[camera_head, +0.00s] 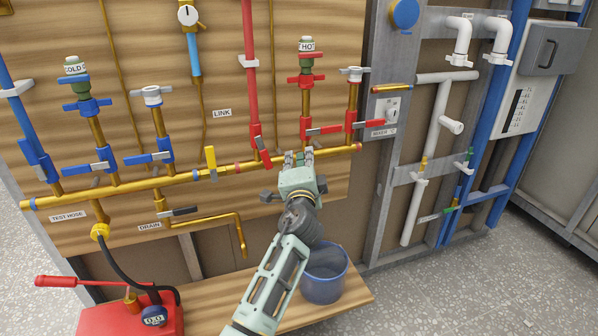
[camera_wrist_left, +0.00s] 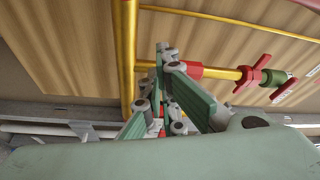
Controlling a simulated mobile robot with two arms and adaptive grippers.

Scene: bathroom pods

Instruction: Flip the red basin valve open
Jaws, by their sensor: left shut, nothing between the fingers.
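Several red valves sit on the pipe wall; no readable label shows which one is the basin valve. In the head view one red lever valve (camera_head: 322,131) is under the HOT fitting (camera_head: 307,56), with its lever pointing right. Another red lever valve (camera_head: 366,124) is on the branch to its right, its lever also sideways. A third red valve (camera_head: 261,148) is on the red pipe. My left gripper (camera_head: 298,157) is shut and empty, just below the HOT branch at the brass pipe. In the left wrist view its fingers (camera_wrist_left: 160,80) partly hide a red fitting. My right gripper is not in view.
The brass manifold pipe (camera_head: 130,188) runs across the wooden board. Blue lever valves (camera_head: 98,167) are at the left. A blue bucket (camera_head: 324,276) stands on the shelf beside my arm, and a red pump box (camera_head: 131,317) is at lower left.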

